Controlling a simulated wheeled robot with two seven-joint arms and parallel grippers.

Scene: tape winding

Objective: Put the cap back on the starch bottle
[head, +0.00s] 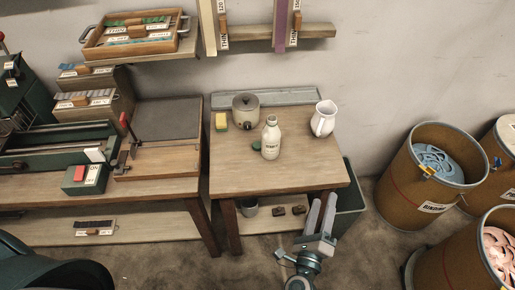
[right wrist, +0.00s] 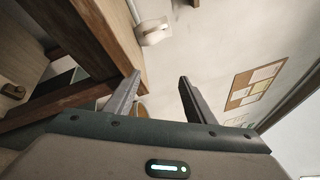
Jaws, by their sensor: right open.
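The white starch bottle (head: 271,140) stands upright on the small wooden table (head: 290,182). A small dark green piece (head: 256,145), which looks like the cap, lies on the table just left of the bottle and is partly hidden by it. My right gripper (head: 324,199) is open and empty, in front of the table's front right edge and apart from the bottle. In the right wrist view its fingers (right wrist: 160,82) are spread with nothing between them. My left gripper is not in view.
A white pitcher (head: 323,119) stands right of the bottle. A pot (head: 245,107) and a yellow-green sponge (head: 221,122) are behind and left. The table's front is clear. Drums (head: 418,180) stand on the right, a workbench (head: 160,190) on the left.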

